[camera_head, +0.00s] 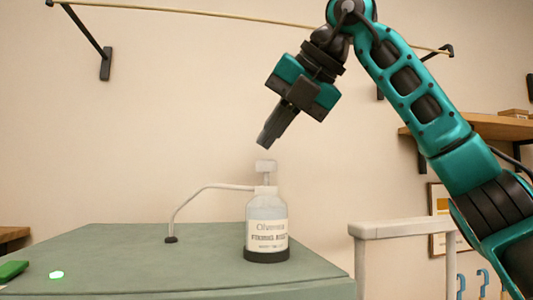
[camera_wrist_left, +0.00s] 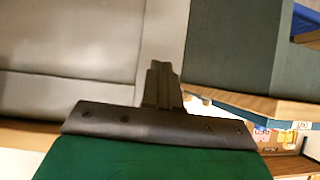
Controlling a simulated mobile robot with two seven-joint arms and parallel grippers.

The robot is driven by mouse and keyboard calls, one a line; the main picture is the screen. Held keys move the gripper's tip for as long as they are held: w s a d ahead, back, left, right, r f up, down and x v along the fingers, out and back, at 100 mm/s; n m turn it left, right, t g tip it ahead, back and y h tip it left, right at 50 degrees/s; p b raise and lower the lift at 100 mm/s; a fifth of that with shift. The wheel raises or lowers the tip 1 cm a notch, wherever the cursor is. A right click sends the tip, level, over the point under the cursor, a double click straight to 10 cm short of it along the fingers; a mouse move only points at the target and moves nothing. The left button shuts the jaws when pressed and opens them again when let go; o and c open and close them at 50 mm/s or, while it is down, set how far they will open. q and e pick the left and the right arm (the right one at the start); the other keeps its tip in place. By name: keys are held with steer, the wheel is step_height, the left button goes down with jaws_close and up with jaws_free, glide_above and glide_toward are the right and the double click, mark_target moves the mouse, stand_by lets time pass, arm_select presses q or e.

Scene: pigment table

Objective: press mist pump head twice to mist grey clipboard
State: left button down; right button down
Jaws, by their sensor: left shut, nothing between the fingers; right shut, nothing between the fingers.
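A clear mist bottle with a printed label and dark base (camera_head: 266,220) stands upright on the green-grey table (camera_head: 120,262). Its pale pump head (camera_head: 265,166) is on top, and a thin white tube (camera_head: 205,188) curves left and down to a small dark foot on the table. My right gripper (camera_head: 264,143) is shut and points down just above the pump head, with a small gap showing between them. My left gripper (camera_wrist_left: 163,70) is shut and empty in the left wrist view, away from the bottle. I cannot make out a grey clipboard in either view.
A pale rail-like stand (camera_head: 400,228) is right of the table. Wooden shelves (camera_head: 490,127) are on the right wall. The table left of the tube is mostly clear.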

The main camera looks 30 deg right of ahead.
step_height(320, 180, up, 3)
steer(key=shift+r+p, duration=0.1)
steer(key=shift+p, duration=0.9)
steer(key=shift+r, duration=0.95)
stand_by(0.6)
stand_by(0.7)
